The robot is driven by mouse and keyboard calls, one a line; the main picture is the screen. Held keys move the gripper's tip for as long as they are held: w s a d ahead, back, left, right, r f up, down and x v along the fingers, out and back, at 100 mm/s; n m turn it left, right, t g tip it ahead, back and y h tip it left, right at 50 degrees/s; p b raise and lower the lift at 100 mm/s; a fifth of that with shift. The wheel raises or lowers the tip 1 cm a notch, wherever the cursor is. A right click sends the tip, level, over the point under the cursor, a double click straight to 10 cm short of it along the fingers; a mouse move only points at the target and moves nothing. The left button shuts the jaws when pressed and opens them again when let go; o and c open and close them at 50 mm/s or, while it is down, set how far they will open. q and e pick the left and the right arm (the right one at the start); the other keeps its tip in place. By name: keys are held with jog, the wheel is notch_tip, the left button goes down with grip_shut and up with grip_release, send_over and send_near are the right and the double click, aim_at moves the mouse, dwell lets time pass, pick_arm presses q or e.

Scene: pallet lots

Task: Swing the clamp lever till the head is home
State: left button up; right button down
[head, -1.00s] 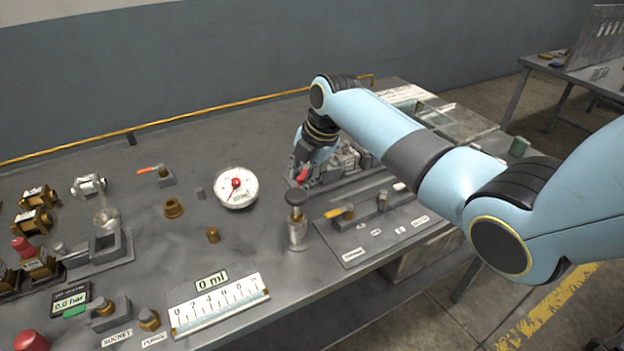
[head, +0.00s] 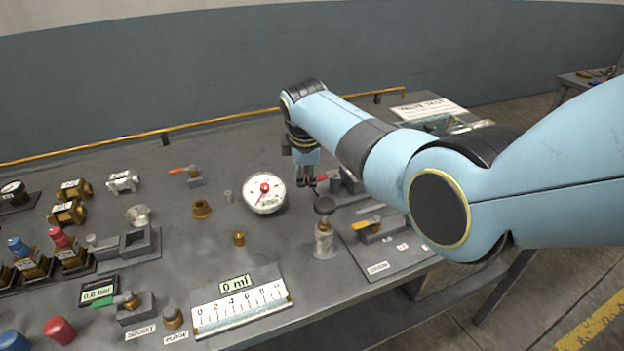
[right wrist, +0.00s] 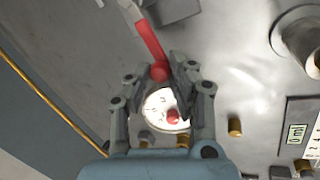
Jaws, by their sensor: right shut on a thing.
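The red clamp lever (head: 321,179) shows in the head view as a small red piece beside my right gripper (head: 310,186). In the right wrist view the lever (right wrist: 151,45) runs from a grey clamp part (right wrist: 174,10) at the top down to a red ball end. My right gripper (right wrist: 157,76) has its fingers on either side of that ball end and is shut on the lever. My arm hides part of the clamp in the head view, and I cannot make out the clamp head's seating. My left gripper is not in view.
A round white gauge (head: 264,193) stands just left of the gripper. A plunger post with a dark knob (head: 324,226) stands in front. A panel with a yellow-handled valve (head: 368,222) lies to the right. A yellow rail (head: 215,122) runs along the back.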

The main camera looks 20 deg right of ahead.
jog(key=shift+w+a+m, duration=0.1)
jog(key=shift+w+m, duration=0.35)
jog(key=shift+m, duration=0.05)
jog(key=shift+r, duration=0.1)
jog(key=c, duration=1.1)
grip_release()
jog(key=shift+c, duration=0.2)
jog(key=v, duration=1.2)
jog(key=shift+a, duration=0.2)
jog(key=shift+w, duration=0.1)
